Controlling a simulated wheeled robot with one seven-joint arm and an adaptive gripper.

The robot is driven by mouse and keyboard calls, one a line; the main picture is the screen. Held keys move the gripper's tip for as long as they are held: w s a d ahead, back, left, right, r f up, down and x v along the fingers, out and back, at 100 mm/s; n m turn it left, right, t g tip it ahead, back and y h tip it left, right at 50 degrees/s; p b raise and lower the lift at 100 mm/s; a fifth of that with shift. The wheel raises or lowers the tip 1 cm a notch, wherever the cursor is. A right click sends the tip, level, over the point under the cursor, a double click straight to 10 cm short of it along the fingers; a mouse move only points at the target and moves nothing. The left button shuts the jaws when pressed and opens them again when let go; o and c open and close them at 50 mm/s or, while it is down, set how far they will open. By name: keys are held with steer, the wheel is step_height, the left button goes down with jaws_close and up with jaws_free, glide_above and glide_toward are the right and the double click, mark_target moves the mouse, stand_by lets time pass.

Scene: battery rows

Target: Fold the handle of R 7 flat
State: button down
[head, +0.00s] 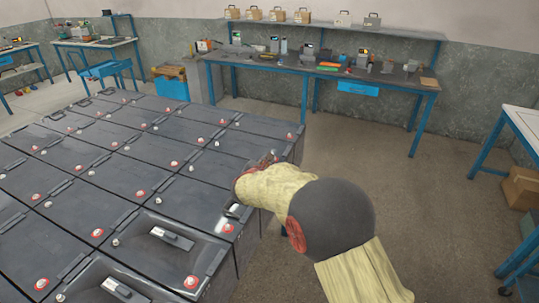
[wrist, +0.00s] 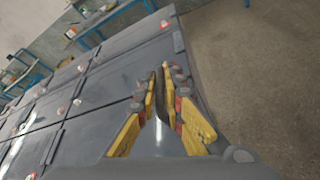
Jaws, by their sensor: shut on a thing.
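Dark grey batteries stand in rows in the head view, with black handles and red and white terminals on their lids. My gripper (head: 266,160) is at the right edge of the block, over a battery (head: 207,163) in the outer row. In the wrist view, the yellow fingers of my gripper (wrist: 166,98) are closed around a dark upright strip, which looks like a handle (wrist: 159,82). The fingers hide much of it, so its exact angle is hard to tell. I can read no R 7 label.
A blue-legged workbench (head: 330,72) with tools stands at the back. Bare floor (head: 350,140) lies right of the block. Another table (head: 522,122) stands at far right.

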steer(key=a+n+p, duration=0.1)
steer(key=p, duration=0.2)
steer(key=n+h+p, duration=0.1)
steer(key=p, duration=0.2)
steer(key=shift+w+a+r+g, duration=0.15)
steer(key=shift+w+a+g, duration=0.15)
steer(key=shift+a+g, duration=0.1)
steer(key=a+n+h+p, duration=0.1)
steer(key=p, duration=0.1)
steer(key=f+n+h+p, duration=0.1)
steer(key=p, duration=0.1)
steer(key=shift+w+a+n+p, duration=0.3)
steer(key=shift+a+p, duration=0.05)
steer(key=shift+w+a+f+n+g+h+p, duration=0.15)
steer(key=shift+a+f+n+g+h+p, duration=0.45)
steer(key=shift+n+p, duration=0.3)
steer(key=shift+w+a+f+n+h+p, duration=0.1)
steer(key=shift+a+f+n+h+p, duration=0.1)
steer(key=shift+f+n+h, duration=0.4)
steer(key=shift+w+a+f+n+h+p, duration=0.15)
steer(key=shift+f+n+h, duration=0.2)
steer(key=shift+n, duration=0.35)
steer(key=shift+f, duration=0.1)
steer(key=c, duration=2.1)
jaws_free()
steer(key=shift+o, duration=0.7)
